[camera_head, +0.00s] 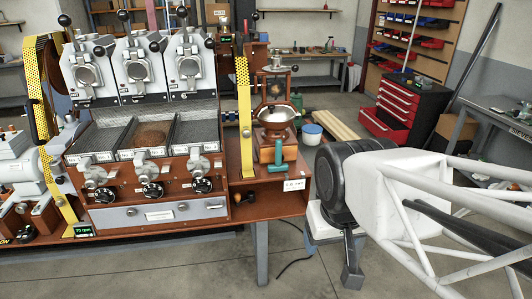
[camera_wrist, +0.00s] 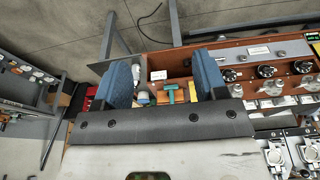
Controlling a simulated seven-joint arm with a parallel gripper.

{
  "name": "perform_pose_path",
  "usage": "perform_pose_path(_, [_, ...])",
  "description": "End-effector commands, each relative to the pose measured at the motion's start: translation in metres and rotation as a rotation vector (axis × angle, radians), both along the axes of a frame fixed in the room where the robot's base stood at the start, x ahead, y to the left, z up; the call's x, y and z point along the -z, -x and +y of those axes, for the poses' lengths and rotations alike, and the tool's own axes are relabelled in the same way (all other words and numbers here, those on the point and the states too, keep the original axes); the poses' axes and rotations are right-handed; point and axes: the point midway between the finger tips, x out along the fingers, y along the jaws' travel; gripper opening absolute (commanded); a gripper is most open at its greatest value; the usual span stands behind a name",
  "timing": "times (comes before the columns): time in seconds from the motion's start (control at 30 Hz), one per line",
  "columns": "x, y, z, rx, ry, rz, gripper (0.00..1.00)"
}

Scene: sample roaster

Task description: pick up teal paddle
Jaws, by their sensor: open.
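The teal paddle (camera_head: 277,160) is a small teal piece on the wooden bench, at the foot of the wooden grinder at the right end of the roaster. It also shows in the wrist view as a T shape (camera_wrist: 172,90), between the two blue fingers. My gripper (camera_wrist: 162,75) is open, its fingers wide apart with nothing held between them. The paddle lies beyond the fingertips, and no contact shows. In the head view my white and black arm stands at the right, beside the bench end; the fingers there are mostly hidden or unclear.
The wooden grinder (camera_head: 277,120) with a metal bowl stands close behind the paddle. A yellow perforated strip (camera_head: 244,115) rises to its left. A small white label (camera_head: 294,184) is on the bench front. The roaster's drawer (camera_head: 160,213) lies further left. Floor is open below.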

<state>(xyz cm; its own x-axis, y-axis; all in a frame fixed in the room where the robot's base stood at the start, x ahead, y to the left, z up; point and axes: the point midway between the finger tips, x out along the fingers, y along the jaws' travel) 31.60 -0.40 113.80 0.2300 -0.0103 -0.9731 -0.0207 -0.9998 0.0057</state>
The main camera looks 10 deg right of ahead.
Motion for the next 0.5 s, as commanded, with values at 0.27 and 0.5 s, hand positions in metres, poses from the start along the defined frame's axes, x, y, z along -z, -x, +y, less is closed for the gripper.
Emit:
perform_pose_path(0.27, [0.0000, 0.0000, 0.0000, 0.000, 0.000, 0.000, 0.59])
perform_pose_path(0.5, [-0.0046, -0.0094, -0.0003, 0.007, -0.002, 0.004, 0.59])
